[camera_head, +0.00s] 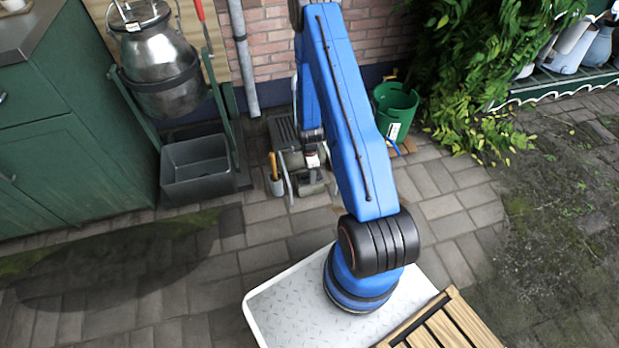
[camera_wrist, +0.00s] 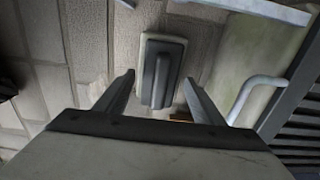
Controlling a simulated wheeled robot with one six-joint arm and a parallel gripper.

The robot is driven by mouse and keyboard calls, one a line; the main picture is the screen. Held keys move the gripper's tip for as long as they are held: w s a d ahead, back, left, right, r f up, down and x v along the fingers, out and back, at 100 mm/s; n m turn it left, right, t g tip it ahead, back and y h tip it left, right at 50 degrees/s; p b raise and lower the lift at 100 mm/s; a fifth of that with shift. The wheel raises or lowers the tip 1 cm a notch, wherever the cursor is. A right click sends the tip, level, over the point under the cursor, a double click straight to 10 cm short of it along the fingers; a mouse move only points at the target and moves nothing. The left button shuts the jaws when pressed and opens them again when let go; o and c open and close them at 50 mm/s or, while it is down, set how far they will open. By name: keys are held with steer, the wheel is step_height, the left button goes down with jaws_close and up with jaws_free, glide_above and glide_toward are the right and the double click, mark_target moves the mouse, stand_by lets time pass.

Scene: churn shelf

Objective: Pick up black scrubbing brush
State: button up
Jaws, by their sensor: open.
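The black scrubbing brush (camera_wrist: 163,62) shows in the wrist view as a dark grey block with a raised ridge and a pale rim. It lies over the paving, ahead of my gripper (camera_wrist: 158,78). The two fingers are open, one to each side of the brush's lower part in the picture. I cannot tell how far below the fingertips it is, and nothing is held. In the head view my blue arm reaches down to the grey machine by the brick wall. I cannot make out the brush there.
A grey machine (camera_head: 284,128) with slats and bent tube handles stands close by; a tube (camera_wrist: 255,92) shows right of my fingers. A container with a wooden handle (camera_head: 274,168), a grey tub (camera_head: 197,168) and a green bucket (camera_head: 397,104) stand around. Paving in front is clear.

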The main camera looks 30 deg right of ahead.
steer(key=shift+f, duration=1.25)
steer(key=c, duration=1.1)
steer(key=shift+o, duration=0.2)
step_height(320, 180, up, 10)
